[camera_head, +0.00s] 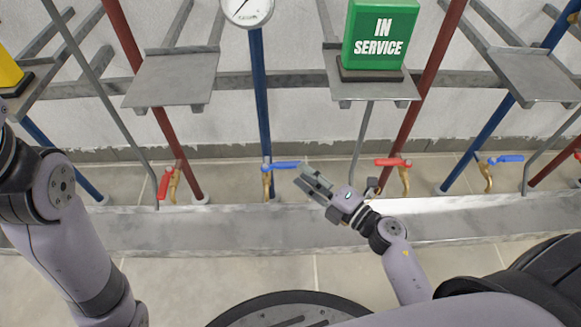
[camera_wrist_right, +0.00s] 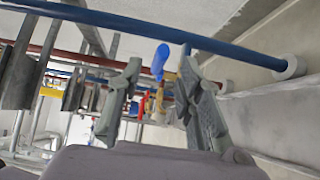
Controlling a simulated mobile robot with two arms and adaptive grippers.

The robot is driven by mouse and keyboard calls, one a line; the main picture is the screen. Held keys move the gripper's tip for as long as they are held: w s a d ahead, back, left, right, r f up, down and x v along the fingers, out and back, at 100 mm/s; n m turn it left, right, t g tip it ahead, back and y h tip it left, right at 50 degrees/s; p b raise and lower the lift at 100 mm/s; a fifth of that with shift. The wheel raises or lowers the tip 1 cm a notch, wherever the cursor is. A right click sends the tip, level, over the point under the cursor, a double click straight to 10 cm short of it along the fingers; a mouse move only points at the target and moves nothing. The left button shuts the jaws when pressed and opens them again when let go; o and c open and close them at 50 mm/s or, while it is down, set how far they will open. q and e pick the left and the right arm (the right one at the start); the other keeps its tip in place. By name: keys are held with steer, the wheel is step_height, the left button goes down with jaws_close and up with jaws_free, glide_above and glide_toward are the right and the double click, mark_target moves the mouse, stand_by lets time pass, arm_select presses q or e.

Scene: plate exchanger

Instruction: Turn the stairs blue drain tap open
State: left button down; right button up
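The blue drain tap nearest my right gripper is on the middle blue pipe; its blue handle (camera_head: 284,165) lies sideways, pointing right, above a brass body (camera_head: 267,178). My right gripper (camera_head: 304,178) is just right of the handle's free end, fingers apart and empty. In the right wrist view the blue handle (camera_wrist_right: 160,61) shows between the two open fingers; contact cannot be told. Another blue tap handle (camera_head: 506,159) is on the right-hand blue pipe. Which tap is the stairs one cannot be read. My left gripper is outside the view.
Red tap handles stand on both sides, at left (camera_head: 164,186) and right (camera_head: 392,162). A green "IN SERVICE" sign (camera_head: 380,35) stands on a grey shelf (camera_head: 412,90). A gauge (camera_head: 247,10) tops the middle blue pipe (camera_head: 259,100). A low grey ledge (camera_head: 230,228) runs below the taps.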

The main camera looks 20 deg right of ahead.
mark_target(295, 168)
steer(key=shift+b+x, duration=0.45)
steer(key=shift+x, duration=2.35)
steer(key=shift+c, duration=0.4)
jaws_close()
